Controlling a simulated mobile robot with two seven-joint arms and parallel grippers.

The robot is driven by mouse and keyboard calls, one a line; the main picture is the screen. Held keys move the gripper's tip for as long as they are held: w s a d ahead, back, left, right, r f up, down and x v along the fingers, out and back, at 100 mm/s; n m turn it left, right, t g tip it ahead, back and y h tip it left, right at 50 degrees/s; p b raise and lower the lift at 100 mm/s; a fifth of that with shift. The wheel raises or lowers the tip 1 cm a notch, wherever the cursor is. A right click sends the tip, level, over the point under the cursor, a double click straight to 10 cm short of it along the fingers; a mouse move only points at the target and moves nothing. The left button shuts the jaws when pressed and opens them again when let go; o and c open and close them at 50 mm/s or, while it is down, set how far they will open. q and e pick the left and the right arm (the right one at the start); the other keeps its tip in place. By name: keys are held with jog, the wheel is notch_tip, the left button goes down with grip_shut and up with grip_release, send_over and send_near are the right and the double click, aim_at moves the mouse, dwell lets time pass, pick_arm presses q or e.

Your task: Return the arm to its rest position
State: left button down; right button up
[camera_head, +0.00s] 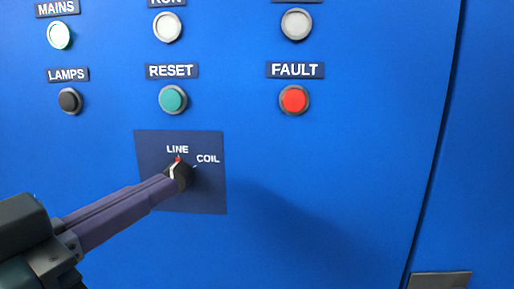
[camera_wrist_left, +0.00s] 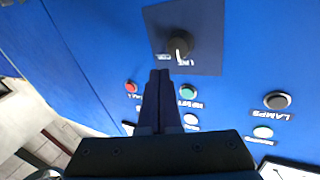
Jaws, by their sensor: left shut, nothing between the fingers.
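My left gripper (camera_head: 168,184) comes in from the left in the head view, its fingers shut with nothing between them. Its tips overlap the lower left of the black selector knob (camera_head: 182,176) in that picture. In the left wrist view the shut fingers (camera_wrist_left: 159,74) point at the panel, and the knob (camera_wrist_left: 180,44) shows a little beyond the tips, apart from them in the picture. The knob's white mark points up toward LINE, with COIL to its right. My right gripper is in neither view.
The blue cabinet front (camera_head: 360,180) fills the head view. Above the knob are the black LAMPS button (camera_head: 69,101), green RESET button (camera_head: 172,99) and red FAULT lamp (camera_head: 294,100). White lamps sit higher. A vertical door seam runs at right. The panel right of the knob is bare.

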pick_arm(q)
jog(key=s+a+f+n+g+y+p, duration=0.1)
jog(key=s+a+f+n+g+y, duration=0.1)
jog(key=s+f+g, duration=0.4)
jog(key=s+a+f+n+g+y+p, duration=0.2)
jog(key=s+a+f+g+y, duration=0.3)
jog(key=s, duration=0.8)
jog(key=shift+s+f+n+g+y+p, duration=0.3)
jog(key=shift+f+n+g+y, duration=0.2)
jog(key=shift+f+g+y, duration=0.35)
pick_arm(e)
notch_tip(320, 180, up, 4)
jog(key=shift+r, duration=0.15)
